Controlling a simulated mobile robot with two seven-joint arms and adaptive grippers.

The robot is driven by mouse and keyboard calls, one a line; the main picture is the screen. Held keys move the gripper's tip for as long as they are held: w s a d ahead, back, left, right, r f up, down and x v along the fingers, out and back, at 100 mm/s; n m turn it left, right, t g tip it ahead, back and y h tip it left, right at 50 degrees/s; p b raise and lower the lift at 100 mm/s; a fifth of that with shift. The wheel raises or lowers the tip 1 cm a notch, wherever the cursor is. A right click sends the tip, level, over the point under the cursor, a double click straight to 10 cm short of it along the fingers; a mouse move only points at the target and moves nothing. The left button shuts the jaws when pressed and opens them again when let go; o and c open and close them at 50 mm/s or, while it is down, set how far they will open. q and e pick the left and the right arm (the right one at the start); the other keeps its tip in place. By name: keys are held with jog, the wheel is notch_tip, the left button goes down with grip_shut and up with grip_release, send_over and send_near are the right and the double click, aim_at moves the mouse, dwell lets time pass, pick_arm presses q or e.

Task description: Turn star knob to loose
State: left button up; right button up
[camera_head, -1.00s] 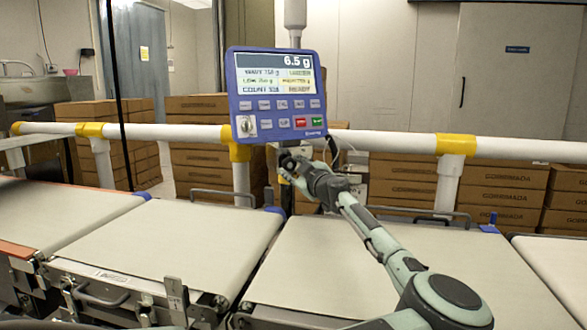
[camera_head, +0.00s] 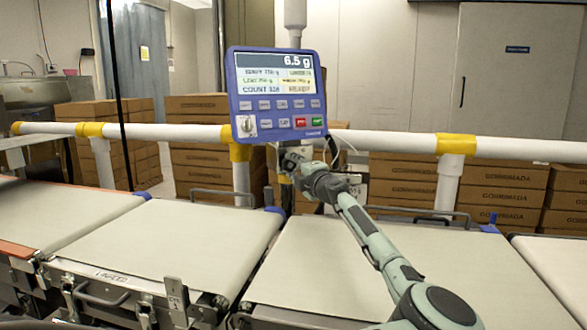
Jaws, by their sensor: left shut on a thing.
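My left gripper (camera_head: 289,166) is at the post just under the blue weighing display (camera_head: 277,94), at the end of the grey-green arm. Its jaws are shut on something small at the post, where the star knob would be. The gripper hides the knob, so I cannot see its shape or how far it is turned. The display reads 6.5 g and has rows of buttons below its screen. My right gripper is not in view.
A white rail (camera_head: 380,141) with yellow joints runs behind the belts. The left belt (camera_head: 170,236) and the belt under my arm (camera_head: 330,270) are empty. Brown cartons (camera_head: 205,165) stand behind the rail. A thin black pole (camera_head: 115,100) stands at left.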

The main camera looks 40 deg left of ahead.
pick_arm(q)
jog(key=shift+n, duration=1.6)
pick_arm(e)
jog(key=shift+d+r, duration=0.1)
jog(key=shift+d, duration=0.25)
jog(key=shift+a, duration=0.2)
pick_arm(q)
jog(key=o, duration=1.1)
jog(key=shift+o, duration=0.2)
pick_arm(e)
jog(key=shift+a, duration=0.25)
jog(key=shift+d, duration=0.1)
pick_arm(q)
jog(key=shift+v, duration=0.8)
jog(key=v, duration=1)
jog(key=shift+d, duration=0.2)
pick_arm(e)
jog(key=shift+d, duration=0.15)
